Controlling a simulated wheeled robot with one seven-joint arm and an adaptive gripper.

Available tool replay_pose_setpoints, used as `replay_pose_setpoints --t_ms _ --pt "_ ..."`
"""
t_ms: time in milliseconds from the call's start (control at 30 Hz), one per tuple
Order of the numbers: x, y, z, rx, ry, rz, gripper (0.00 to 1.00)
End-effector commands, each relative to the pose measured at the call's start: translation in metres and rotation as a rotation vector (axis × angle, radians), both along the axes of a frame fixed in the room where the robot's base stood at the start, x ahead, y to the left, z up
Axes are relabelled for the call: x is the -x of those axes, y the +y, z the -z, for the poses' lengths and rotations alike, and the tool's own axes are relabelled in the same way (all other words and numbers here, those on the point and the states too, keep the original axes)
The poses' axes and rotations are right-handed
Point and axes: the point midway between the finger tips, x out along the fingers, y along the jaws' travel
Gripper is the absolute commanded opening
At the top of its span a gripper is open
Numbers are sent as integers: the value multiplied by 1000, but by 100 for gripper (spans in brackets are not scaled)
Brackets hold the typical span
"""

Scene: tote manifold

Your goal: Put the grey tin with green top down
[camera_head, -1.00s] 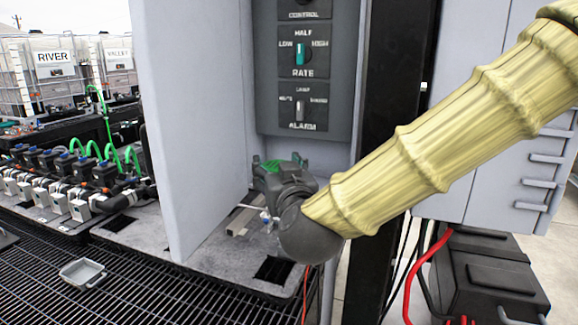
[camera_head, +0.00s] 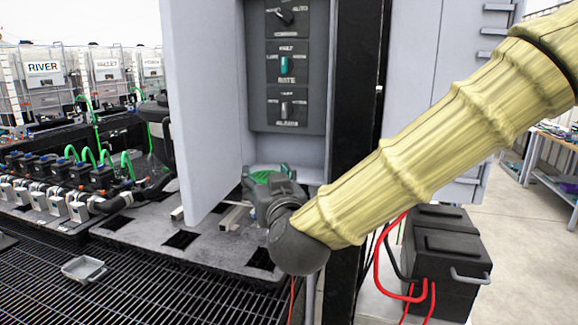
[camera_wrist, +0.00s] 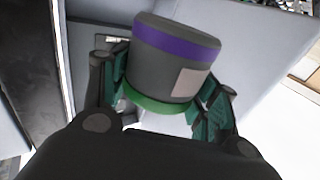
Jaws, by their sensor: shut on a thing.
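The grey tin with green top (camera_wrist: 172,62) is between my gripper's fingers in the wrist view. It has a purple band at the picture's upper end, a pale label patch on its side and a green end toward my palm. My gripper (camera_wrist: 160,100) is shut on it, with green-padded fingers at both sides. In the head view my gripper (camera_head: 268,178) is at the front of an open grey cabinet, above a grey platform. The tin cannot be made out there; my gripper and wrist hide that spot.
The cabinet door (camera_head: 205,110) stands open left of my gripper, and a control panel (camera_head: 287,70) is above it. A black post (camera_head: 355,120) is to the right. A small grey tray (camera_head: 84,269) lies on the black grating (camera_head: 150,295). A black case (camera_head: 435,255) stands at right.

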Motion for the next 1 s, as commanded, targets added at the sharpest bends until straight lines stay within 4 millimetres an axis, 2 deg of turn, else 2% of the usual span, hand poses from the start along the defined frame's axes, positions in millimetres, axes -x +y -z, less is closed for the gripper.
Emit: replay_pose_setpoints --t_ms 300,433,700,1000 --pt "-17 -15 28 -7 1 21 34" --pt "-26 -26 47 -10 2 36 34" --pt "-47 -59 104 -18 0 81 34" --pt "-59 -95 174 -19 -1 128 34"
